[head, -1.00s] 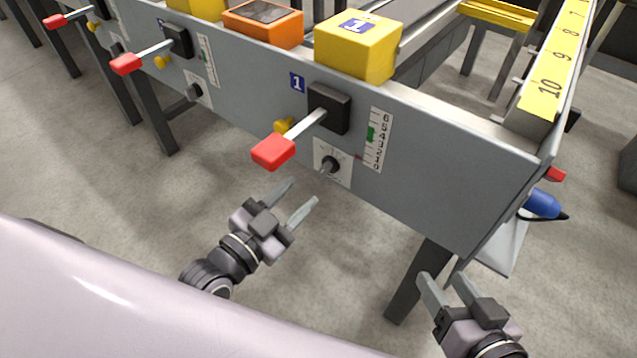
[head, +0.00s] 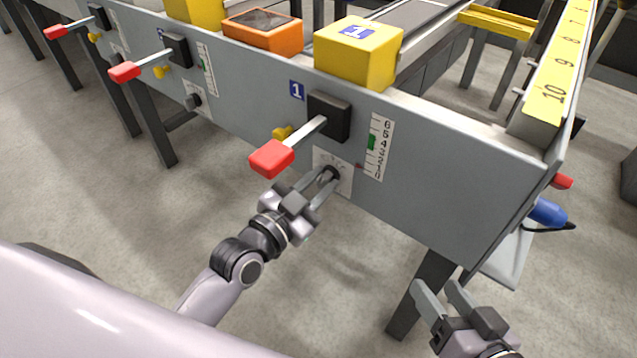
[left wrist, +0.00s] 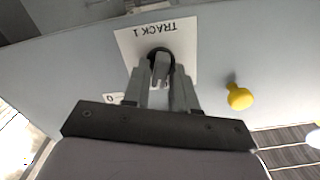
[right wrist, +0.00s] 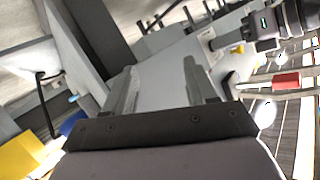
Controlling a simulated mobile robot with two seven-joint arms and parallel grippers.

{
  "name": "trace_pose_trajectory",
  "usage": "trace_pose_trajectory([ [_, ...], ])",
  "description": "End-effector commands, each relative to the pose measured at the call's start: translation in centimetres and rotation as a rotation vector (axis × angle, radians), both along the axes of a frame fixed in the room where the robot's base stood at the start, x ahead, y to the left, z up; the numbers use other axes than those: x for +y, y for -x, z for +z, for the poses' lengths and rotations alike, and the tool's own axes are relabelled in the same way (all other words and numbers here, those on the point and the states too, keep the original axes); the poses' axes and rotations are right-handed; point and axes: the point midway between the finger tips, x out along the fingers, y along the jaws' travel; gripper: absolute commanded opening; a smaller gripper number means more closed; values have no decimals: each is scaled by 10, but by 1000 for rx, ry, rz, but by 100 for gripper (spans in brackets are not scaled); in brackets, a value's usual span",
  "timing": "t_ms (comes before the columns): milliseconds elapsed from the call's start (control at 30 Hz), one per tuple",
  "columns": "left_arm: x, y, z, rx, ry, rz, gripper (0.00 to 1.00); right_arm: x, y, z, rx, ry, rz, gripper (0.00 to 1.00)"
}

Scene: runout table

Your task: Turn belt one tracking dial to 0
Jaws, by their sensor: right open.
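The belt one tracking dial (head: 331,172) is a dark round knob on a white plate on the grey front panel, below the black lever box. In the left wrist view the dial (left wrist: 161,66) sits on a plate marked "TRACK 1", upside down, with a "0" label at its lower left. My left gripper (head: 321,178) is at the dial, its open fingers on either side of the knob's ridge. Gaps seem to show beside the ridge in the left wrist view; contact is unclear. My right gripper (head: 433,284) is open and empty, low at the right, clear of the panel.
A red-handled lever (head: 272,158) sticks out just above my left gripper. A yellow knob (head: 283,132) is behind it; it also shows in the left wrist view (left wrist: 239,97). A green-marked scale (head: 377,147) is right of the dial. A blue tool (head: 548,213) hangs at the panel's right end.

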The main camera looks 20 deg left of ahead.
Motion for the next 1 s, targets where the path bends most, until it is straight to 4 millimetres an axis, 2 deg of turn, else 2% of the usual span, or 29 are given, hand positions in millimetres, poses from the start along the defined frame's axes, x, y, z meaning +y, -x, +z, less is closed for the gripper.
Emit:
trace_pose_trajectory([
  [33,0,0,0,0,0,0,9,0,0,0,-1,0,0,56],
  [67,0,0,0,0,0,0,0,0,0,0,-1,0,0,56],
  [333,0,0,3,12,31,-1,0,-2,-1,8,-8,19,-5,56],
  [733,1,0,3,112,306,0,0,-32,9,10,-5,199,-59,56],
  [1000,1,0,1,118,332,-1,0,-34,9,8,-8,213,-62,56],
])
